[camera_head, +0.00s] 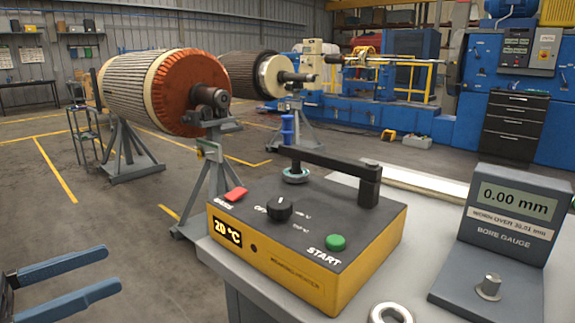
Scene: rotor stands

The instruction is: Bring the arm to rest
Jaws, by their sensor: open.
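My gripper (112,274) shows at the lower left edge of the view. Its two blue fingers point right and are spread apart, with nothing between them. It is left of the grey bench (240,296) and apart from it, over the floor. The rest of my arm is out of view.
On the bench stand a yellow bearing heater (345,268) reading 20 °C, a bore gauge (512,232) reading 0.00 mm, and a metal ring (390,313). Large rotors (130,88) rest on stands (130,160) behind. The floor (90,220) behind my gripper is clear.

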